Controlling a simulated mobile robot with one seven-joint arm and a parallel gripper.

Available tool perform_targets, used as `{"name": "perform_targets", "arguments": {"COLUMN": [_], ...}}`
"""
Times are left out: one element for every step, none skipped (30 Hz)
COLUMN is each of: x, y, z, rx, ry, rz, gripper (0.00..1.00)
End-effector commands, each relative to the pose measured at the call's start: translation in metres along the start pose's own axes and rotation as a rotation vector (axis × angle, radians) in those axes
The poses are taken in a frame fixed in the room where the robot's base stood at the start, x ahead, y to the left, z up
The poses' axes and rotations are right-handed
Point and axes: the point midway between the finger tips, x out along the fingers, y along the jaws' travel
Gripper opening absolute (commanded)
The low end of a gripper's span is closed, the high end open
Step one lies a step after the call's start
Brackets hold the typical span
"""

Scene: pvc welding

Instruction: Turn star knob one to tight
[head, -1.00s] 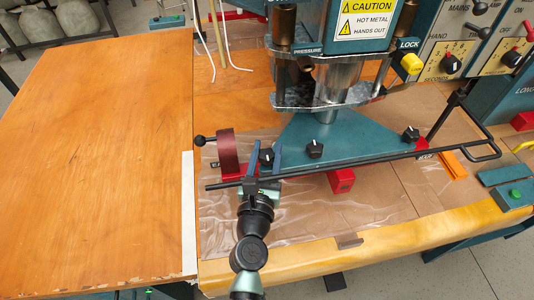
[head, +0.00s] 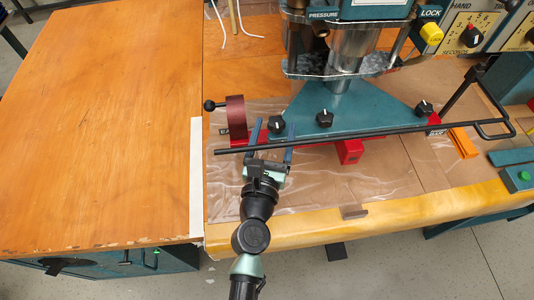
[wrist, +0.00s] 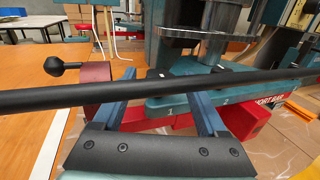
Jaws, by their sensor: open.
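Three black star knobs sit on the teal triangular plate (head: 350,112) of the press: a left one (head: 277,124), a middle one (head: 325,118) and a right one (head: 424,108). Contact cannot be told. In the wrist view the fingers (wrist: 158,100) reach past a long black bar, with the left knob (wrist: 155,73) partly hidden beyond it.
The long black bar (head: 380,133) crosses close over my fingers. A dark red round block (head: 236,116) with a black ball handle (head: 210,105) stands left of the knobs. A red block (head: 349,151) lies under the bar. The wooden table (head: 100,130) at left is clear.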

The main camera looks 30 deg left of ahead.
Motion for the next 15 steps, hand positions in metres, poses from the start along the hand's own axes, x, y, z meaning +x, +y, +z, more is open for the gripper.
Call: {"name": "perform_targets", "arguments": {"x": [-0.011,-0.018,-0.025,-0.031,-0.037,-0.045,-0.05,-0.055,-0.062,-0.067,-0.071,-0.077,-0.08,-0.083,-0.087], "y": [0.0,0.0,0.0,0.0,0.0,0.0,0.0,0.0,0.0,0.0,0.0,0.0,0.0,0.0,0.0], "z": [-0.003,-0.003,-0.002,-0.003,-0.004,-0.003,-0.003,-0.004,-0.004,-0.003,-0.003,-0.003,-0.003,-0.003,-0.003], "rx": [0.0,0.0,0.001,0.001,0.002,0.001,0.001,0.001,0.001,0.002,0.002,0.002,0.001,0.001,0.0], "ry": [0.003,0.004,0.003,0.003,0.004,0.003,0.002,0.003,0.002,0.002,0.002,0.002,0.002,0.001,0.001], "rz": [-0.001,-0.001,-0.001,-0.001,-0.001,0.0,0.0,0.0,0.0,-0.001,-0.001,-0.001,-0.001,-0.001,0.0], "gripper": [0.75,0.75,0.75,0.75,0.75,0.75,0.75,0.75,0.75,0.75,0.75,0.75,0.75,0.75,0.75]}}
